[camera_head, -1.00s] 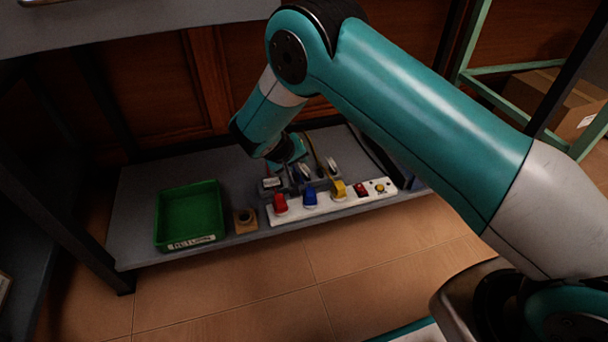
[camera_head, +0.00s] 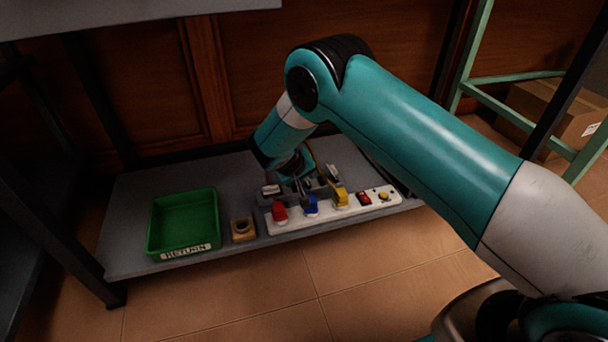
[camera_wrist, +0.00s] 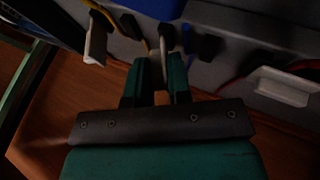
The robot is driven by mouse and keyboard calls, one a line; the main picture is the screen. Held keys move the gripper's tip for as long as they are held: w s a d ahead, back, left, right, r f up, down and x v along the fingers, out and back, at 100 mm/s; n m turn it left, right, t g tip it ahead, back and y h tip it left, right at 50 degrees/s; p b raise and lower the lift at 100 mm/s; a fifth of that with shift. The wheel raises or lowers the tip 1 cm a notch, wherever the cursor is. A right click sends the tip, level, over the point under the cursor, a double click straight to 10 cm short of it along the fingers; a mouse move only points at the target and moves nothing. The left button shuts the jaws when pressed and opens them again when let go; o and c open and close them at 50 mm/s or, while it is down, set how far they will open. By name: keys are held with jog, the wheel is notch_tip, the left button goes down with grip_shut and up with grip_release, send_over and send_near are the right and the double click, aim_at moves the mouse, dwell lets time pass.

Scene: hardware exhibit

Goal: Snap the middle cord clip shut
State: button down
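A row of cord clips sits on the low shelf behind the power strip. The middle clip's pale upright flap (camera_wrist: 167,38) shows just beyond my fingertips in the wrist view, in line with the blue plug (camera_head: 311,205); my gripper mostly hides it in the head view. My gripper (camera_wrist: 163,72) points down over it, its fingers close together with a narrow gap. Whether they touch the flap is unclear. The clip by the yellow cord (camera_wrist: 95,42) has a raised white flap. The clip by the red cord (camera_wrist: 285,87) shows a white flap that looks low.
The white power strip (camera_head: 290,218) has red, blue and yellow plugs, a red switch and a yellow button. A green return tray (camera_head: 184,222) and a small wooden block with a dark round top (camera_head: 242,229) stand to its left. A shelf board hangs above.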

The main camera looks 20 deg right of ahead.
jog(key=shift+a+f+h, duration=0.2)
jog(key=shift+a+h, duration=0.05)
jog(key=shift+h, duration=0.55)
jog(key=shift+a+f+n+h+b, duration=0.2)
jog(key=shift+f+n+h+b, duration=0.2)
jog(key=shift+h+b, duration=0.5)
jog(key=shift+w+t+h+b, duration=0.1)
jog(key=shift+t+h+b, duration=0.2)
jog(key=shift+b, duration=0.1)
jog(key=shift+a+r+h, duration=0.1)
jog(key=shift+r+h, duration=0.15)
jog(key=shift+h, duration=0.05)
jog(key=shift+r, duration=0.1)
